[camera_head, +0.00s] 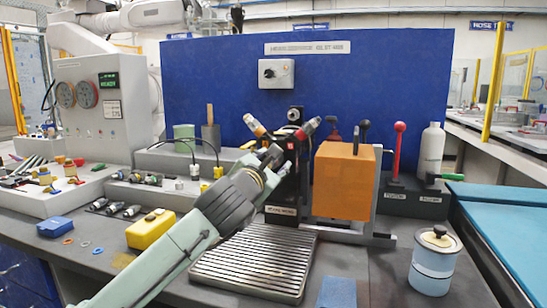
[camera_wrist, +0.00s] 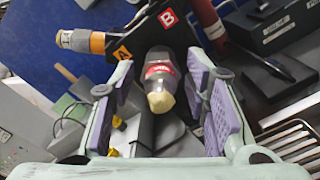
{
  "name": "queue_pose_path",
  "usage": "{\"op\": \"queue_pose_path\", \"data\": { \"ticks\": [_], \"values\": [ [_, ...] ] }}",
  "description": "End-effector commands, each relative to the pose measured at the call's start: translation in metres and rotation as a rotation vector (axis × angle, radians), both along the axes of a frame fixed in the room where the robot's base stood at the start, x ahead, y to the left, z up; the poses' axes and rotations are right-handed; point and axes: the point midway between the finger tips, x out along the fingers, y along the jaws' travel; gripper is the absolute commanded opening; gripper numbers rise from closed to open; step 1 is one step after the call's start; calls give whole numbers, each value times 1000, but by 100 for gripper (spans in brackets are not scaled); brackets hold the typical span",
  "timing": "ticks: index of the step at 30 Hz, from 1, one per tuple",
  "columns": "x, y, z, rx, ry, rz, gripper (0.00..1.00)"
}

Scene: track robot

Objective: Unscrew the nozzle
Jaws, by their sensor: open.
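In the wrist view a grey nozzle (camera_wrist: 160,82) with a red band and a pale yellow tip points toward the camera. My gripper (camera_wrist: 160,72) is open, with its purple-padded fingers on either side of this nozzle and a visible gap to each. The nozzle is mounted on a black holder (camera_wrist: 140,32) with an orange "A" and a red "B" label. In the head view my gripper (camera_head: 274,156) is at the front of the holder and hides this nozzle. An orange-banded nozzle (camera_head: 255,126) and a red one (camera_head: 308,129) angle upward from the holder.
A ribbed metal tray (camera_head: 255,262) lies below my gripper. A yellow case (camera_head: 151,230) and a lidded jar (camera_head: 434,262) stand on the bench.

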Motion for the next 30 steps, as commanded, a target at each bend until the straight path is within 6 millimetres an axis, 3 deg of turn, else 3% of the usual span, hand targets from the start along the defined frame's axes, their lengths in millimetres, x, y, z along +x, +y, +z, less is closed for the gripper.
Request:
{"op": "queue_pose_path", "data": {
  "ticks": [16,30],
  "values": [
    [0,1,1,355,-111,1,42],
    [0,1,-1,377,-120,0,42]
  ]
}}
